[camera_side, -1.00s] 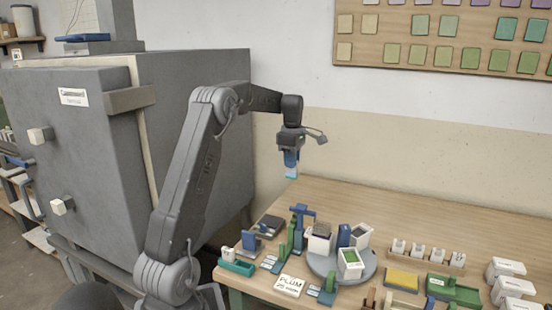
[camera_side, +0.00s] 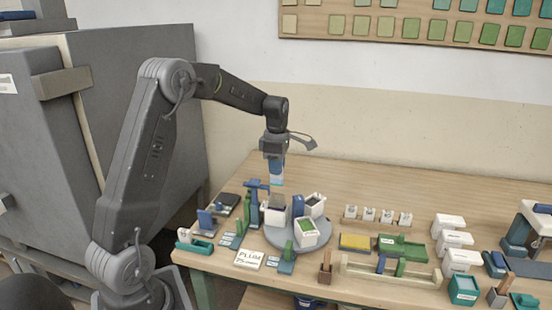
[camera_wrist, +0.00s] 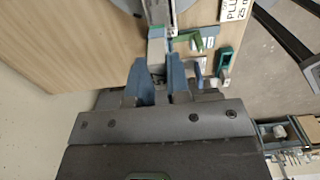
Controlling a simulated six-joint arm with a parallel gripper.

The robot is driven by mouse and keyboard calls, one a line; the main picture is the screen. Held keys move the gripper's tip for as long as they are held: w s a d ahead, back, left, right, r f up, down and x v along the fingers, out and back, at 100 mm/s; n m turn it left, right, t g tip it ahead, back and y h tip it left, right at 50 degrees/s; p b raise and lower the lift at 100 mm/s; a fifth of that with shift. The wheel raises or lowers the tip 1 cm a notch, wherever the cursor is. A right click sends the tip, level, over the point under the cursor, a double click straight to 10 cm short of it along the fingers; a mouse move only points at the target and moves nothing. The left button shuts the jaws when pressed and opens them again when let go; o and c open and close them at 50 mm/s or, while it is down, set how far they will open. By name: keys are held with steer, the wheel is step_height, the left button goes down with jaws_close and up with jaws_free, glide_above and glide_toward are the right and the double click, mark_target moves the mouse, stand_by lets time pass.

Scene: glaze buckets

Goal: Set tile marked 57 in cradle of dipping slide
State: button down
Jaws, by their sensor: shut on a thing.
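My gripper (camera_side: 276,174) hangs fingers-down above the back of the bucket group, shut on a small pale tile (camera_side: 277,183). Only the tile's lower end shows, light blue and whitish; its number cannot be read. In the wrist view the blue fingers of my gripper (camera_wrist: 158,82) flank a grey piece, which appears to be the tile (camera_wrist: 157,50). A blue upright with a crosspiece (camera_side: 255,205), perhaps the dipping slide, stands left of and below my gripper. Its cradle cannot be made out.
A round grey turntable (camera_side: 318,243) carries white buckets, one with green glaze (camera_side: 307,226), and a blue piece. A PLUM card (camera_side: 249,259) lies in front. A rack of small white pieces (camera_side: 376,222) and a yellow pad (camera_side: 354,242) stand right. The back table is clear.

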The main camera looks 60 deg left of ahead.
mark_target(277, 185)
steer(key=shift+f, duration=2.5)
steer(key=c, duration=1)
jaws_free()
steer(key=shift+r, duration=3.45)
